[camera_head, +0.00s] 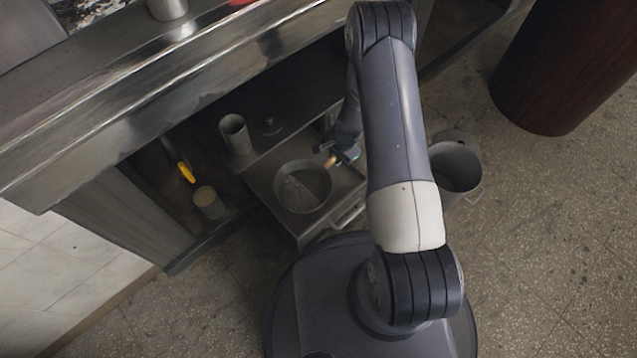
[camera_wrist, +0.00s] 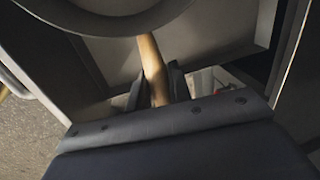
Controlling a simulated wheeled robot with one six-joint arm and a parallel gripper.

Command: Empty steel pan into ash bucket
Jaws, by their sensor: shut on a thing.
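The steel pan (camera_head: 302,187) is round, with something greyish lying in its bottom, and it sits in or just above a pulled-out drawer under the counter; I cannot tell if it touches. My gripper (camera_head: 343,155) is shut on its wooden handle, to the right of the pan. In the wrist view the handle (camera_wrist: 152,62) runs between the fingers of my gripper (camera_wrist: 160,88), and part of the pan's rim (camera_wrist: 110,22) shows at the top. The ash bucket (camera_head: 455,167) is a grey metal pail on the floor, right of my arm, partly hidden by it.
The drawer (camera_head: 297,229) stands out from the cabinet. A metal cylinder (camera_head: 235,134) stands behind the pan. A small container (camera_head: 208,202) and a yellow-handled tool (camera_head: 186,172) are in the cabinet at left. A dark red drum (camera_head: 565,65) stands at right. The steel counter (camera_head: 150,90) overhangs.

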